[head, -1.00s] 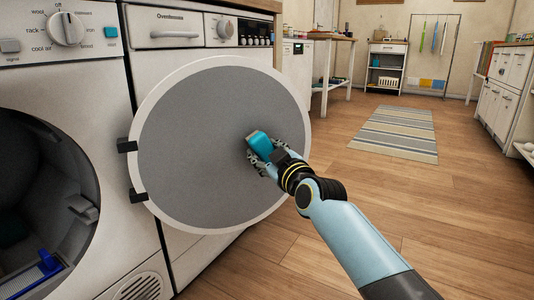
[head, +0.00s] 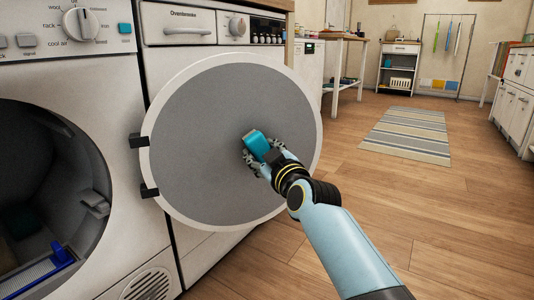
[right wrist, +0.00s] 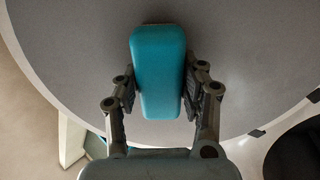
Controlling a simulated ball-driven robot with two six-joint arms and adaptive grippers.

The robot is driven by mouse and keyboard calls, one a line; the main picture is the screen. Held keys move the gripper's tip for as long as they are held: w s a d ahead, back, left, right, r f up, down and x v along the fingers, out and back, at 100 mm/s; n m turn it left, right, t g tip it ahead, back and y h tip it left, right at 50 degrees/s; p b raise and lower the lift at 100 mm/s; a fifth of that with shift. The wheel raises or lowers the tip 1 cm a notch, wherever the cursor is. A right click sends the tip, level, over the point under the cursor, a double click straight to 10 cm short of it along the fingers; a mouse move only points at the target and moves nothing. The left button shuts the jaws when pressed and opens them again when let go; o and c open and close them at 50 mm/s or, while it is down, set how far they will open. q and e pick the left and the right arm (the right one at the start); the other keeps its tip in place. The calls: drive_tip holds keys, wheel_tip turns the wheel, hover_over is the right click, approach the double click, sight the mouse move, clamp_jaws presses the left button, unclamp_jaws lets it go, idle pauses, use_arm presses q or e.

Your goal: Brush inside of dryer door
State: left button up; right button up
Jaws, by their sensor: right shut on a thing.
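The dryer door (head: 195,130) stands open, its round grey inner face with a white rim turned toward me. My right gripper (head: 262,152) is in front of this face, right of its middle, and is shut on a teal brush (head: 255,144). In the right wrist view the teal brush (right wrist: 158,70) sits between both fingers (right wrist: 160,92), with the grey door face (right wrist: 235,55) close behind it. I cannot tell whether the brush touches the door; its far side is hidden. My left gripper is not in view.
The dryer (head: 70,85) has its dark drum opening at left, with a blue-edged lint filter (head: 40,272) at the bottom. Wooden floor (head: 400,200) is clear at right, with a striped rug (head: 408,135) farther back.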

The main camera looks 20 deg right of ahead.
sight(239, 149)
drive_tip(key=shift+s+a+b, duration=0.15)
drive_tip(key=shift+a+b, duration=0.25)
drive_tip(key=shift+a, duration=1.7)
drive_tip(key=shift+s+a, duration=0.1)
drive_tip(key=shift+a, duration=0.55)
drive_tip(key=shift+d+r+p, duration=0.1)
drive_tip(key=shift+d+p, duration=0.2)
drive_tip(key=shift+d, duration=1.15)
drive_tip(key=shift+w+d+p, duration=0.2)
drive_tip(key=shift+d+p, duration=0.2)
drive_tip(key=shift+d, duration=0.55)
drive_tip(key=shift+w+d, duration=0.15)
drive_tip(key=shift+d, duration=1.6)
drive_tip(key=shift+d, duration=0.1)
